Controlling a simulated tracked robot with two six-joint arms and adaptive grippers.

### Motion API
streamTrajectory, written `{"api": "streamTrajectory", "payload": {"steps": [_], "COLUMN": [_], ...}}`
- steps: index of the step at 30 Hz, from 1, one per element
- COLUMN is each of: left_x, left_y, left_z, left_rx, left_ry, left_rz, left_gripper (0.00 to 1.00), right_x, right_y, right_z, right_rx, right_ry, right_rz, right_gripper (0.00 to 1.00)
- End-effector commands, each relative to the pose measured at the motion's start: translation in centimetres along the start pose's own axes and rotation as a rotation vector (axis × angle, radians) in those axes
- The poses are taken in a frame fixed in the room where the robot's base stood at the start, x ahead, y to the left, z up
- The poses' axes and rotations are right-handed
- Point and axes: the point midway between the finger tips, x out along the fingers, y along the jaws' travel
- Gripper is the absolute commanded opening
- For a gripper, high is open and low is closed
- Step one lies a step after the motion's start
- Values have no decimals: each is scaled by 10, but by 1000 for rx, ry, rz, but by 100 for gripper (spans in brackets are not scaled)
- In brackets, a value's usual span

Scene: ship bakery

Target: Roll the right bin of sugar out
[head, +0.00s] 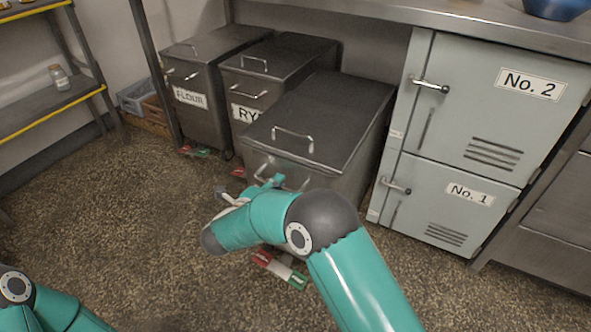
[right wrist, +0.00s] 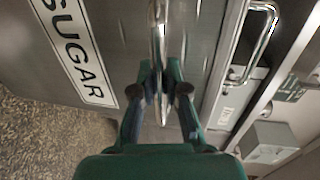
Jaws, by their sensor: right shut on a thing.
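The sugar bin (head: 325,115) is the rightmost of three dark metal bins and stands further out than the other two. Its label, SUGAR (right wrist: 75,48), shows in the right wrist view; in the head view my arm hides that part of the front. My right gripper (head: 268,182) is at the bin's front. In the right wrist view the fingers (right wrist: 160,75) are shut on the bin's front bar handle (right wrist: 160,30), one on each side. A red and green pedal (head: 280,268) shows low at the bin's front. Only part of my left arm shows at the lower left; its gripper is out of frame.
The rye bin (head: 275,58) and flour bin (head: 205,50) stand to the left. Pale lockers No. 2 (head: 480,105) and No. 1 (head: 450,205) with protruding handles are close on the right. Shelving (head: 50,105) stands far left. The speckled floor (head: 120,220) in front is clear.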

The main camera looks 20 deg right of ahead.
Motion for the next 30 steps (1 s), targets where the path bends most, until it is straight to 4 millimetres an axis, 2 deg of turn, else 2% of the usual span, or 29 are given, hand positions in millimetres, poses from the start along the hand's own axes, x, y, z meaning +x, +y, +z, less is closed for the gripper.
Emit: {"api": "streamTrajectory", "payload": {"steps": [3, 10, 16, 26, 27, 30], "left_x": [1, 2, 2, 2, 2, 2], "left_y": [0, -1, -1, -1, -1, -1], "left_z": [0, 0, 0, 0, 0, 0], "left_rx": [0, 0, 0, 0, 0, 0], "left_ry": [1, 1, 1, 0, 0, 0], "left_rz": [0, 0, 0, 0, 0, 0], "left_gripper": [40, 40, 40, 40, 40, 40], "right_x": [-32, -69, -81, -82, -82, -82], "right_y": [10, 18, 20, 21, 21, 21], "right_z": [-2, -5, -7, -8, -8, -8], "right_rx": [-7, -2, 2, 3, 2, 3], "right_ry": [6, 15, 20, 23, 24, 24], "right_rz": [7, 7, 9, 11, 11, 10], "right_gripper": [0, 0, 0, 0, 14, 31]}}
